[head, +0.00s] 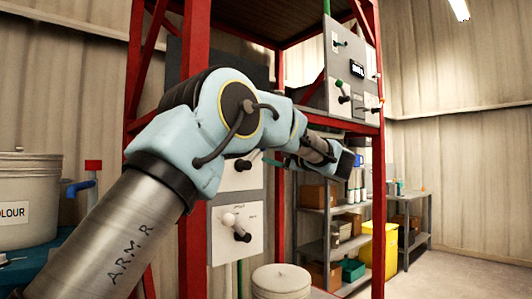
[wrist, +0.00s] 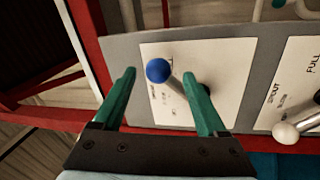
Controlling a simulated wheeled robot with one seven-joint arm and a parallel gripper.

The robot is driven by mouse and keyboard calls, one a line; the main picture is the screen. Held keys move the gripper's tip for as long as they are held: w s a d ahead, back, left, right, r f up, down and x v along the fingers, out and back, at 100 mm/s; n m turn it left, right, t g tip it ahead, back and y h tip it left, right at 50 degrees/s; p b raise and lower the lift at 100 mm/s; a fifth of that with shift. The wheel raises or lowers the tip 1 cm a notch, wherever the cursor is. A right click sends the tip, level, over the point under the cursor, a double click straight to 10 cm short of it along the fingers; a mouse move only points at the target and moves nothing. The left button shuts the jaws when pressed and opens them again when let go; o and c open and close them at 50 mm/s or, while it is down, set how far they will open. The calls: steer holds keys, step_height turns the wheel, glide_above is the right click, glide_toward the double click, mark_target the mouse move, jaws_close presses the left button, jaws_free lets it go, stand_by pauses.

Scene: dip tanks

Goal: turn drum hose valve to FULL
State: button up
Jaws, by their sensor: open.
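In the wrist view a lever with a blue ball knob (wrist: 158,70) stands out from a pale plate on a grey panel (wrist: 120,48). The plate's small label is too blurred to read. My gripper (wrist: 158,76) is open, its two green fingers on either side of the knob in the picture. The right finger covers part of the lever's stem; I cannot tell whether it touches. A second lever with a white knob (wrist: 286,132) is on the plate at the right, where FULL and SPOUT can be made out. I cannot tell which lever is the drum hose valve.
Red frame posts (head: 193,120) stand close to my arm in the head view. A lower panel (head: 238,185) and an upper panel (head: 345,70) carry more levers. A lidded drum (head: 282,280) stands below. Shelving (head: 318,222) is behind; floor at far right is clear.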

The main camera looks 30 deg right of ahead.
steer(key=b+v, duration=0.2)
steer(key=v, duration=0.5)
steer(key=shift+s, duration=0.2)
steer(key=shift+f, duration=0.1)
